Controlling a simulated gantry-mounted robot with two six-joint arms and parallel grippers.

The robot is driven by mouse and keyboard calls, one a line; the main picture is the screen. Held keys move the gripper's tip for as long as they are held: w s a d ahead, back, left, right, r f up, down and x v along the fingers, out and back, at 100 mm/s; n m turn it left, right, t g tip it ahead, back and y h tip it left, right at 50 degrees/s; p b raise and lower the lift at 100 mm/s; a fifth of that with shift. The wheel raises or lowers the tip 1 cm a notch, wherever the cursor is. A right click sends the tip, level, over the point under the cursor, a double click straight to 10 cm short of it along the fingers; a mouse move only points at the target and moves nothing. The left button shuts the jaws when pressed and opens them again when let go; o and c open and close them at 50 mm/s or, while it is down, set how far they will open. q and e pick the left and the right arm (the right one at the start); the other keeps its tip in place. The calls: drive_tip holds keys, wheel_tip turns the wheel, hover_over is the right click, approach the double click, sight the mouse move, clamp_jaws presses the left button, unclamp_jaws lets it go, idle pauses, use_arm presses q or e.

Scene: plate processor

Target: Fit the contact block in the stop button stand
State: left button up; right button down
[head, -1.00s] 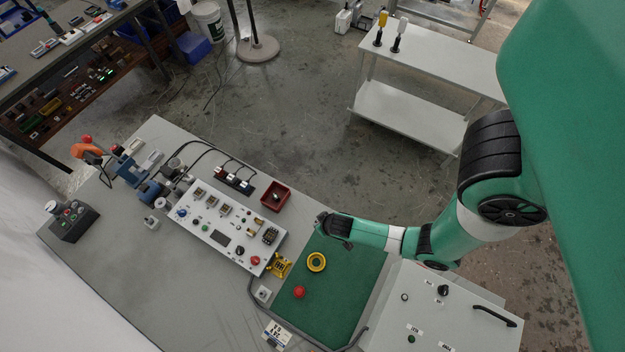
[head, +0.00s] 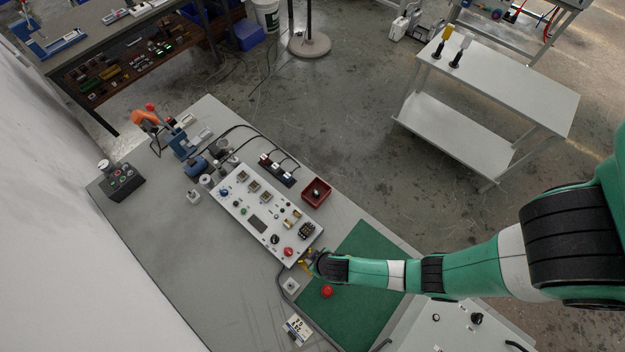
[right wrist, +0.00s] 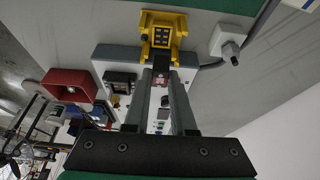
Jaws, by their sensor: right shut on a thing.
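The yellow stop button stand (right wrist: 163,36) is straight ahead of my fingertips in the right wrist view, with a dark slotted middle. In the head view it shows only partly (head: 306,262), beside the grey panel's near corner. My right gripper (right wrist: 161,78) is shut on a small red and dark piece, which I take to be the contact block (right wrist: 160,79); the fingers hide its sides. In the head view my right gripper (head: 318,264) is at the stand's right side. Whether block and stand touch, I cannot tell. My left gripper is not in view.
A button panel (head: 262,222) lies against the stand's left. A red mushroom button (head: 327,291) is on the green mat (head: 365,250). A red bin (head: 316,193) stands behind the panel. A small grey box (head: 290,286) and a cable lie near the stand.

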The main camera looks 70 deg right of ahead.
drive_tip(key=shift+f+b, duration=1.8)
drive_tip(key=shift+f, duration=0.45)
drive_tip(key=shift+f+b, duration=1.1)
drive_tip(key=shift+f, duration=0.15)
drive_tip(key=c, duration=0.7)
unclamp_jaws()
drive_tip(key=shift+o, duration=0.2)
drive_tip(key=shift+r, duration=0.1)
drive_tip(key=p+v, duration=0.8)
drive_tip(key=v, duration=0.3)
drive_tip(key=shift+s+r+p, duration=0.2)
drive_tip(key=shift+r+p, duration=0.05)
drive_tip(key=shift+p, duration=0.1)
